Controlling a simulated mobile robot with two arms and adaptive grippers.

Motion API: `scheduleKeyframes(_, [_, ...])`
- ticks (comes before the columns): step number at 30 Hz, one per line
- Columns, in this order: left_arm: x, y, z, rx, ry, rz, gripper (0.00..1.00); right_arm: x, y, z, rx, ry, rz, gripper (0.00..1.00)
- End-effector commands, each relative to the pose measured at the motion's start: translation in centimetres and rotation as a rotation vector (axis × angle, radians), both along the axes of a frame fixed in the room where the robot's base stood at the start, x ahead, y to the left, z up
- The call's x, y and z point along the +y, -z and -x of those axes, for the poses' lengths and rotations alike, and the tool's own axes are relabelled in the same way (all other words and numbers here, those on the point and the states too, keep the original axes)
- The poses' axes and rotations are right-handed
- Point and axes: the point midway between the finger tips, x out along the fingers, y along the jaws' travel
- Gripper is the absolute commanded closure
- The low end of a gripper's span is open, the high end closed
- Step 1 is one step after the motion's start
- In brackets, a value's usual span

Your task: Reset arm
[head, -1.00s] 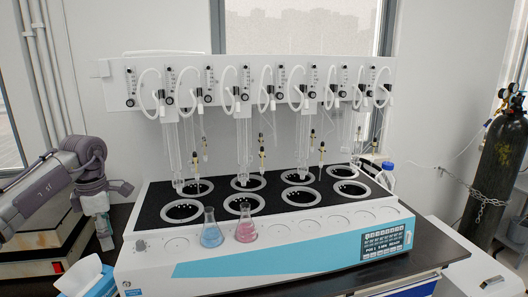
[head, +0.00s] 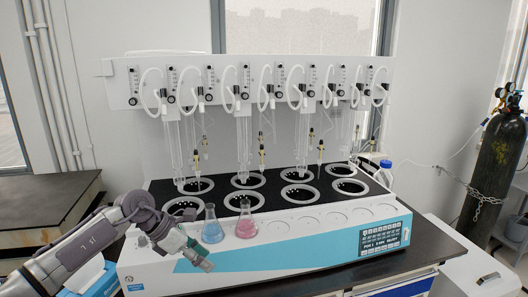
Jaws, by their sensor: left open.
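My left arm comes in from the lower left. My left gripper (head: 199,259) hangs in front of the white and blue front panel of the distiller (head: 290,252), pointing down and right. It is open, with nothing visible between its fingers. The gripper appears apart from both flasks. My right gripper is out of view.
The distiller has several ringed wells and glass tubes hanging from a back panel (head: 275,75). A tissue box (head: 100,283) is partly hidden behind my arm. A bottle with a blue cap (head: 385,175) stands behind right. A chained gas cylinder (head: 492,175) is at the far right.

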Motion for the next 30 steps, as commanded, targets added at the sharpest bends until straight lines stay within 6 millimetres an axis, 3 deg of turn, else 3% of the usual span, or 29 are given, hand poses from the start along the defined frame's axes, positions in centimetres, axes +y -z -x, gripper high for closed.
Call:
scheduleKeyframes(1, [-3.7,0.6,1.0,0.006,0.000,0.127,0.51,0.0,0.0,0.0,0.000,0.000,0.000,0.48])
scheduleKeyframes(3, [-9.0,0.0,2.4,0.022,-0.040,0.357,0.51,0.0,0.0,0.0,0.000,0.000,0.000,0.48])
scheduleKeyframes(5, [-12.9,-1.5,3.7,0.061,-0.108,0.593,0.51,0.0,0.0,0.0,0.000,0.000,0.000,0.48])
scheduleKeyframes(7, [-15.5,-3.8,4.8,0.132,-0.225,0.860,0.51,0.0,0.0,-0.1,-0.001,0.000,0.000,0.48])
scheduleKeyframes(9, [-16.2,-5.9,5.2,0.225,-0.376,1.114,0.51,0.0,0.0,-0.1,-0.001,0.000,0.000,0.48])
scheduleKeyframes(11, [-15.3,-7.1,5.3,0.322,-0.533,1.315,0.51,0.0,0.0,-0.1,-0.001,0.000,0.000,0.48])
scheduleKeyframes(14, [-11.8,-6.9,5.1,0.506,-0.843,1.608,0.51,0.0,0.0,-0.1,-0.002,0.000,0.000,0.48])
scheduleKeyframes(17, [-6.9,-3.6,5.6,0.709,-1.213,1.835,0.51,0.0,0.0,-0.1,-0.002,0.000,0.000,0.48])
scheduleKeyframes(19, [-3.3,0.2,7.1,0.851,-1.502,1.945,0.51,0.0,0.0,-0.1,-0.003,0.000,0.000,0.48])
scheduleKeyframes(23, [1.4,7.4,12.0,1.063,-2.005,2.020,0.51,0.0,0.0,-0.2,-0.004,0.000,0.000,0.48])
scheduleKeyframes(24, [2.4,9.4,14.0,-1.108,2.139,-2.003,0.51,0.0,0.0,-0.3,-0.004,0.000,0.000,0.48])
scheduleKeyframes(27, [4.0,13.2,18.7,-1.043,2.119,-1.696,0.51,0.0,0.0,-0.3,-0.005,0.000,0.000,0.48])
scheduleKeyframes(30, [4.7,15.6,22.7,-0.990,2.099,-1.479,0.51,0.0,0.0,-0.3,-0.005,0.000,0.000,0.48])
